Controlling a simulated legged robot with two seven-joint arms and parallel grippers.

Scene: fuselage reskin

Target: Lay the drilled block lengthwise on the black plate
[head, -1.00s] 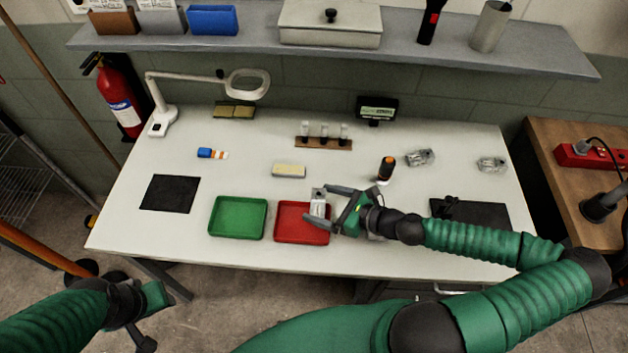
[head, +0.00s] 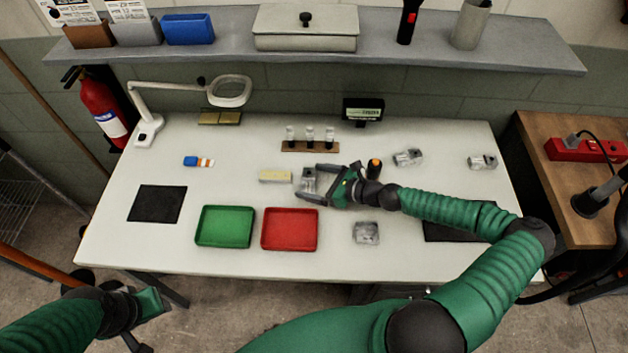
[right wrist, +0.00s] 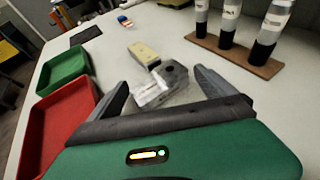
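The drilled block (head: 308,181) is grey with a round hole. It sits between the spread fingers of my right gripper (head: 307,184), near their tips, just right of a cream bar. It also shows between the fingers in the right wrist view (right wrist: 174,76); the exact contact is hard to see. A flat black square plate (head: 156,204) lies bare on the table's left side, well away from the block; it also shows in the right wrist view (right wrist: 86,36). My left gripper (head: 152,304) is low at the left, off the table's front edge; its fingers are unclear.
A green tray (head: 225,227) and a red tray (head: 290,230) stand between plate and arm. The cream bar (head: 275,177) and a vial rack (head: 310,147) are near. A dark mat (head: 445,233) lies under my right arm. A shiny grey piece (head: 366,233) lies right of the red tray.

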